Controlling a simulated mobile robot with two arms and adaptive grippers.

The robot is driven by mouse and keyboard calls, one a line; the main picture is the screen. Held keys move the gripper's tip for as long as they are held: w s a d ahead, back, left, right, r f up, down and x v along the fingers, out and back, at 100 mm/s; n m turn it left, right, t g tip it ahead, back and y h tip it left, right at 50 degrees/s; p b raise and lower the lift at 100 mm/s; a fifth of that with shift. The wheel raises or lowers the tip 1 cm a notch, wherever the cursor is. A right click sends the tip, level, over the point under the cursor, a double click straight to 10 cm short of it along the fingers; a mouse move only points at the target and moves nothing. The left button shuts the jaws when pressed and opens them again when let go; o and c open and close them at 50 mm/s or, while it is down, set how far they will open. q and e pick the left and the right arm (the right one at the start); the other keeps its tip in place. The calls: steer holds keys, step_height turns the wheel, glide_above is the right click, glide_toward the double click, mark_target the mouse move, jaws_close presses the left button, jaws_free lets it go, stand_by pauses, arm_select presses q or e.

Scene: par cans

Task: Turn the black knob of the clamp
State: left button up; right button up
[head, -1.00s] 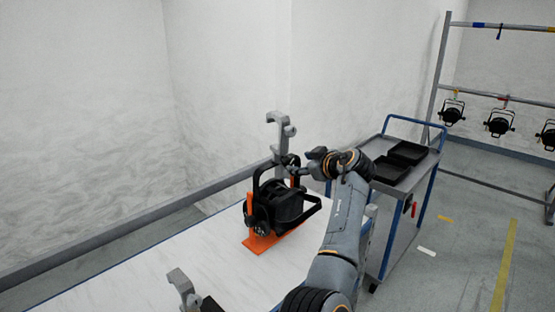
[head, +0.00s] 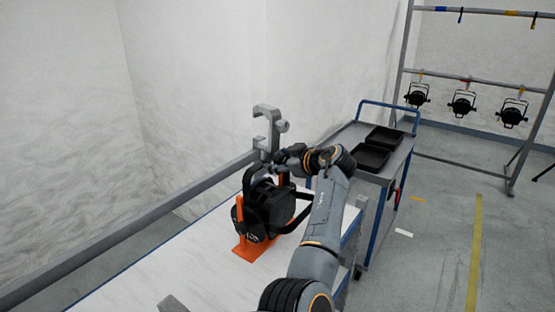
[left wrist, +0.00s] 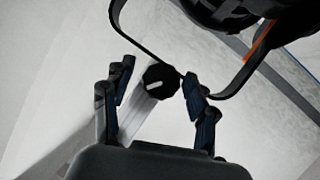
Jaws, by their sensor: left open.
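The clamp (head: 265,128) is a grey hook on top of a black par can (head: 268,208), which stands upright in an orange stand (head: 249,250) on a white table. My left gripper (head: 278,163) is at the lower part of the clamp, just above the can, coming from the right. In the left wrist view the black knob (left wrist: 160,80) with a white mark lies between the two open fingers of my left gripper (left wrist: 161,93). A gap shows on each side of the knob. In the head view the knob is hidden or too small to tell. My right gripper is not in view.
The white table (head: 190,270) has free room left of the stand. A grey rail (head: 130,226) runs behind it. A blue-framed cart (head: 352,137) with two black trays stands behind right. A rack (head: 405,60) with several hanging lamps is farther right.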

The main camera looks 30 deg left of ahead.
arm_select(q)
steer(key=c, duration=1.2)
steer(key=shift+m+g+b, duration=0.7)
steer(key=shift+b, duration=0.05)
steer(key=shift+w+a+m+g+b, duration=0.1)
steer(key=shift+m+g+b, duration=0.25)
steer(key=shift+m+g, duration=0.15)
steer(key=shift+m+g+y+b, duration=0.4)
steer(key=shift+m+y+b, duration=0.05)
steer(key=shift+m+y, duration=0.05)
steer(key=shift+m+g+b, duration=0.3)
steer(key=shift+m+b, duration=0.1)
steer(key=shift+b, duration=0.25)
